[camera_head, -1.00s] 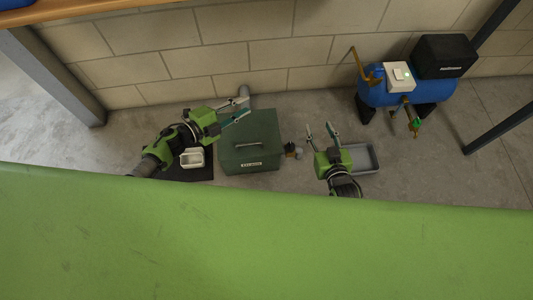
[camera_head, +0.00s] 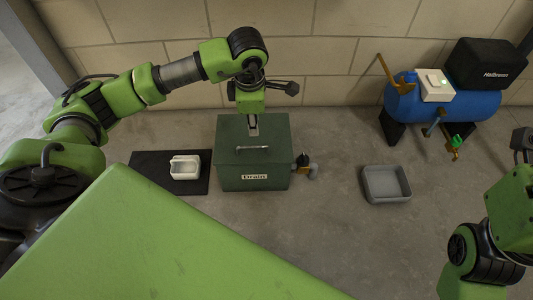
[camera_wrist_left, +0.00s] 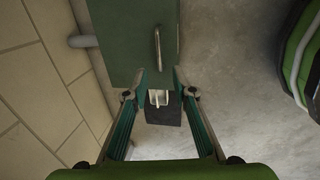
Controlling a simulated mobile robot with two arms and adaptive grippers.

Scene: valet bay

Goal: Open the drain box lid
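The drain box (camera_head: 255,183) is a dark green box labelled "Drain" on the floor by the wall. Its lid (camera_head: 232,141) looks shut and has a metal bar handle (camera_head: 252,148), which also shows in the left wrist view (camera_wrist_left: 158,48). My left gripper (camera_head: 253,128) is over the far part of the lid in the head view. In the left wrist view its fingers (camera_wrist_left: 160,80) are apart and empty, short of the handle and not around it. My right gripper (camera_head: 522,143) is partly cut off at the right edge, away from the box; its fingers are unclear.
A white container (camera_head: 185,167) sits on a black mat (camera_head: 145,170) left of the box. A pipe fitting (camera_head: 305,168) is at the box's right side. A grey tray (camera_head: 386,184) lies further right. A blue tank (camera_head: 440,106) stands near the wall.

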